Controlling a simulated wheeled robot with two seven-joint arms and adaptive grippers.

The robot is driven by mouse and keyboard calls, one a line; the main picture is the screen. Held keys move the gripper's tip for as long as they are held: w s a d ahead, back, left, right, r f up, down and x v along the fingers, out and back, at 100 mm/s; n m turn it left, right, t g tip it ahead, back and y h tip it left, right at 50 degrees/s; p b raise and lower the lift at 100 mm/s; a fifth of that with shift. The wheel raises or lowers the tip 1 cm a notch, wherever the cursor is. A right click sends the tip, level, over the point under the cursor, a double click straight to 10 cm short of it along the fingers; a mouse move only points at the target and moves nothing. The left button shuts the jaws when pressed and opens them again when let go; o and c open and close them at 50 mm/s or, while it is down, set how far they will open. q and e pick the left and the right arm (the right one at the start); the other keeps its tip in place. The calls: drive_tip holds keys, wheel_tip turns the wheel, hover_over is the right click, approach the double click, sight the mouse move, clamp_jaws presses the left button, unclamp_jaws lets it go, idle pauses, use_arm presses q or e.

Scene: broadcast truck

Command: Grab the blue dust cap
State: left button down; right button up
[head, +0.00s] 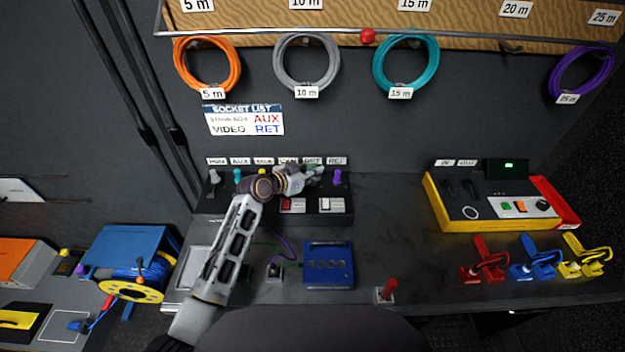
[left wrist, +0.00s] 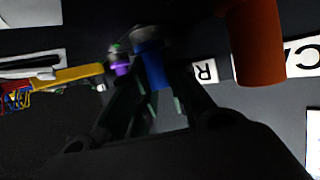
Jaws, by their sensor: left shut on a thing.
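The blue dust cap (left wrist: 151,70) shows in the left wrist view, between the fingertips of my left gripper (left wrist: 155,95), which is shut on it. In the head view my left gripper (head: 312,171) is at the row of sockets on the black panel (head: 322,219) and hides the blue cap. I cannot tell whether the cap is still on its socket. My right gripper is not in view.
A purple cap (head: 337,177) stands just right of the gripper, and an orange cap (left wrist: 258,42) is close by in the left wrist view. Grey (head: 214,177) and teal (head: 237,177) caps stand to the left. A blue box (head: 328,284) is in front.

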use_arm(q)
drive_tip(key=shift+r, duration=0.8)
wheel_tip(320, 180, up, 8)
drive_tip(key=shift+r, duration=0.2)
drive_tip(key=shift+f, duration=0.15)
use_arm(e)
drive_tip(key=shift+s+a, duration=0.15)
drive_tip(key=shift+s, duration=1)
